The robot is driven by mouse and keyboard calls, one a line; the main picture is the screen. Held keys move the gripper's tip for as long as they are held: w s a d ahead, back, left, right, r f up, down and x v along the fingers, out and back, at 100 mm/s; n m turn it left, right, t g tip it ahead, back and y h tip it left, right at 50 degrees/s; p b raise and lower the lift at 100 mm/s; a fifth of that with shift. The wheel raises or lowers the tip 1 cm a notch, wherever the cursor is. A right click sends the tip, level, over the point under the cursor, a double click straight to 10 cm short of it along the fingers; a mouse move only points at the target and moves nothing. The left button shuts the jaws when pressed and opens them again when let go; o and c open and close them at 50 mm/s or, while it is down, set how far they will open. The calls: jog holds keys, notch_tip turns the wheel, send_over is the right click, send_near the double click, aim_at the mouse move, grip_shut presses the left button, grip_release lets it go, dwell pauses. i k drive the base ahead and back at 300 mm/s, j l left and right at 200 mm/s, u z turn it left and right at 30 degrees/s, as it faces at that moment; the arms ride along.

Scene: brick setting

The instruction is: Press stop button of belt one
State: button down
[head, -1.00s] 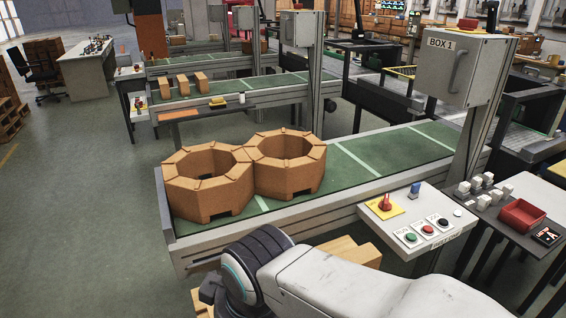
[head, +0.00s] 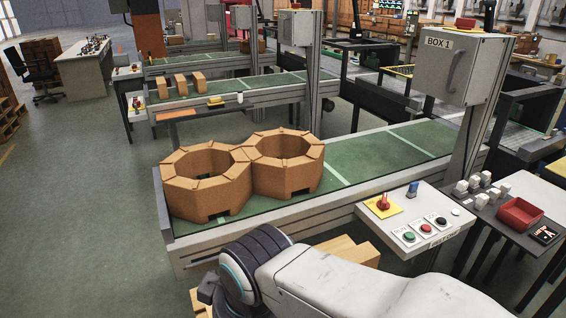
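A white control panel (head: 395,222) stands at the front right, beside the near belt and below a grey cabinet marked BOX 1 (head: 457,68). It has a green button (head: 409,236), a red button (head: 427,227) and a black button (head: 441,221) in a row, each on a white label too small to read. A larger red knob (head: 383,201) sits on a yellow plate, and a blue part (head: 413,188) is behind it. Two octagonal brick rings (head: 205,183) (head: 284,162) stand side by side on the near green belt (head: 385,150). My gripper is out of view; only my arm links show, apart from the buttons.
A dark side table (head: 510,210) with white blocks and a red tray (head: 519,213) stands right of the panel. Wooden pieces (head: 345,250) lie between my arm and the belt frame. More belts with bricks (head: 182,84) are behind. Open floor (head: 80,200) lies left.

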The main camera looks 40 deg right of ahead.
aim_at(426, 228)
jog(key=z, duration=2.5)
